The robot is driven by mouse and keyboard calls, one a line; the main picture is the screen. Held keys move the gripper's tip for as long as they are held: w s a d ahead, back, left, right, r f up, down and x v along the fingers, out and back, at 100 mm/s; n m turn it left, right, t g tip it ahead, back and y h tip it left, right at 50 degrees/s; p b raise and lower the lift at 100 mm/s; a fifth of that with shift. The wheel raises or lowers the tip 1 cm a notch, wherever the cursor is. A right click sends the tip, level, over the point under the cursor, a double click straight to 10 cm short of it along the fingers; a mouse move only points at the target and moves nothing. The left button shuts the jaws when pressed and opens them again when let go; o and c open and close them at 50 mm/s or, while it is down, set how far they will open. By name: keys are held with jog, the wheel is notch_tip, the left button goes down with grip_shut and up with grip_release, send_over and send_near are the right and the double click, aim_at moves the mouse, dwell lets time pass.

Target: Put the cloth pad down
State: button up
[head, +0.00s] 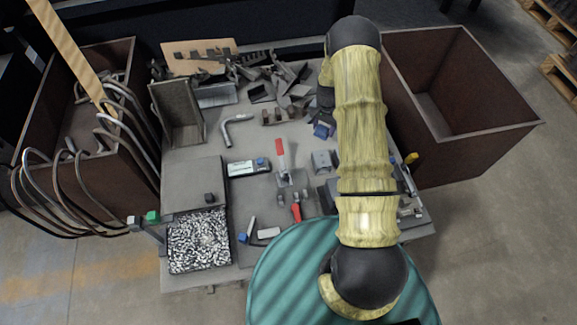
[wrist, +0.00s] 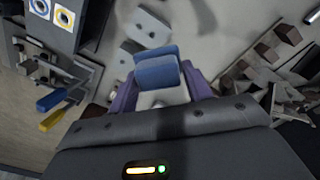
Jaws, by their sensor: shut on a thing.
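In the wrist view my gripper (wrist: 165,92) reaches up from the bottom of the picture. It is shut on a blue, folded-looking pad (wrist: 157,72), which I take to be the cloth pad. Purple surfaces show on both sides of the pad; whether they are fingers or cloth I cannot tell. A grey metal surface with round holes shows beyond it. In the head view my arm hides most of the gripper. A small blue-purple patch (head: 323,130) shows left of the arm, above the workbench (head: 185,185). Whether the pad touches anything is unclear.
Metal parts crowd the back of the bench. A tray of metal bits (head: 200,240) is front left. Brown bins stand left (head: 40,120) and right (head: 470,145).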

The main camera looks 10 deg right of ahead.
jog(key=w+d+f+m+b, duration=0.3)
jog(key=d+f+b, duration=0.4)
jog(key=f, duration=0.3)
jog(key=shift+w+f+m+b, duration=0.15)
jog(key=shift+f+m+b, duration=0.05)
jog(key=shift+m+b, duration=0.6)
jog(key=shift+a, duration=0.15)
jog(key=a+f+b, duration=0.1)
jog(key=a, duration=0.5)
jog(key=a+f+b, duration=0.1)
jog(key=a, duration=0.4)
jog(key=a+f+b, duration=0.1)
jog(key=a, duration=0.5)
jog(key=shift+a, duration=0.35)
jog(key=shift+a+f, duration=0.1)
jog(key=shift+f, duration=0.15)
